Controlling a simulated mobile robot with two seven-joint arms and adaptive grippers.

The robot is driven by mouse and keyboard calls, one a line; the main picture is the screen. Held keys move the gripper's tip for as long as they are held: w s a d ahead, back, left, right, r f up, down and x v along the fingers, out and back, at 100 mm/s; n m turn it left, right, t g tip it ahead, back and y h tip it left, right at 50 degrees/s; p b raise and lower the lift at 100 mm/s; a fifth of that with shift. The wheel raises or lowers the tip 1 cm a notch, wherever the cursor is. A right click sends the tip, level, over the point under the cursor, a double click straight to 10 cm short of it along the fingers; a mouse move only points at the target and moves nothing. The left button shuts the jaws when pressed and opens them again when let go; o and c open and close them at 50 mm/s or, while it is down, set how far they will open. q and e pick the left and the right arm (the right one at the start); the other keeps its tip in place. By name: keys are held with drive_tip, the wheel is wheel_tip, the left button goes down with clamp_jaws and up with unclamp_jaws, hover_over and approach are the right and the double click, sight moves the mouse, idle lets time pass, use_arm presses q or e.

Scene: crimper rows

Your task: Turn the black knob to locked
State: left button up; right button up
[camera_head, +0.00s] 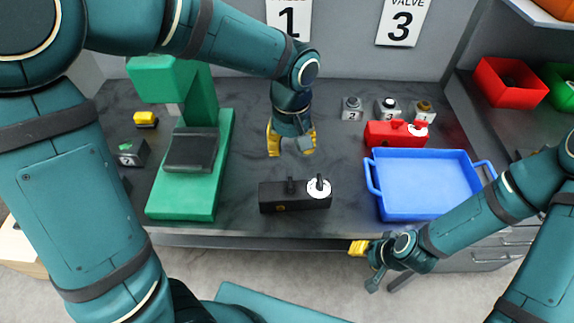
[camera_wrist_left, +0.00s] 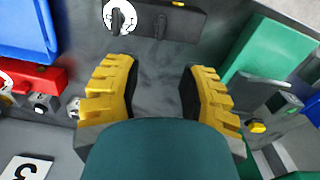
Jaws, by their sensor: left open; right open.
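A black knob (camera_head: 319,184) sits on a white dial on top of a black box (camera_head: 278,197), near the front edge of the dark worktop. Its markings are too small to read. The knob also shows at the top of the left wrist view (camera_wrist_left: 118,20), on the black box (camera_wrist_left: 172,22). My left gripper (camera_head: 291,148) is open and empty, above the worktop behind the box and apart from the knob. Its two yellow fingers (camera_wrist_left: 158,88) are spread in the left wrist view. My right gripper (camera_head: 358,248) is open and empty, in front of the worktop's front edge.
A green press (camera_head: 222,160) stands left of the box. A blue tray (camera_head: 425,208) lies to its right, with a red box (camera_head: 385,134) behind it, carrying a white dial. Several small grey blocks stand at the back. The worktop between my left gripper and the black box is clear.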

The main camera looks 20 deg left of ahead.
sight(291, 182)
use_arm(q)
wheel_tip(291, 182, down, 14)
drive_tip(key=shift+s+r+b, duration=0.1)
drive_tip(key=shift+r+b, duration=0.1)
drive_tip(key=shift+b, duration=0.65)
drive_tip(key=shift+c, duration=0.4)
clamp_jaws()
